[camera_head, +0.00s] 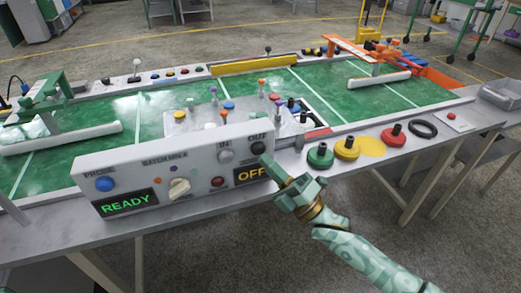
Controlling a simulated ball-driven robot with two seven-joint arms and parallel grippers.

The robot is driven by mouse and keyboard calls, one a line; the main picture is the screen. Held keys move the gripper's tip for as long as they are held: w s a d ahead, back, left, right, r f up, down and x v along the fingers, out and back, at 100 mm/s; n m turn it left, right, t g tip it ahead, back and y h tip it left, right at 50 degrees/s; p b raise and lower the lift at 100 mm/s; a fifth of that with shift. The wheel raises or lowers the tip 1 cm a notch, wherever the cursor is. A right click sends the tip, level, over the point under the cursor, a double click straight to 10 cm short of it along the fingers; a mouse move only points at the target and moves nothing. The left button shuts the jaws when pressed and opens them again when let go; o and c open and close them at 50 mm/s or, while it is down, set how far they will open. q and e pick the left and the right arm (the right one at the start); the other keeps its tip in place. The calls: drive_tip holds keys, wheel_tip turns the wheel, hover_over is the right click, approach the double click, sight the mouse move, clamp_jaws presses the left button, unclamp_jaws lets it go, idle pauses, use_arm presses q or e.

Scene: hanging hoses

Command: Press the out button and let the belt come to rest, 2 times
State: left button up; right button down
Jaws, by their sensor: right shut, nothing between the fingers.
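The white control panel (130,168) stands at the front edge of the table. Its black out button (258,148) sits at the upper right under the label OUT, beside the grey in button (226,156). My right gripper (269,162) is shut and empty, its tip just below and right of the out button; I cannot tell whether they touch. An amber display (250,174) reads OFF, its right end partly covered by my gripper. A green display (126,202) reads READY. The green belt (145,115) lies behind the panel. My left gripper is not in view.
A blue probe button (105,185), a cream knob (179,188) and a red button (218,182) are also on the panel. Green, yellow and red weights (347,148) stand on the table to the right. A pale bar (62,138) crosses the belt at left.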

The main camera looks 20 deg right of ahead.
drive_tip(key=shift+s, duration=0.1)
use_arm(q)
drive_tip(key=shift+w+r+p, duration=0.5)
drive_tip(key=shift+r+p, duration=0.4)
drive_tip(key=shift+p, duration=0.1)
use_arm(e)
drive_tip(key=s, duration=0.5)
drive_tip(key=shift+d, duration=0.1)
idle(1.3)
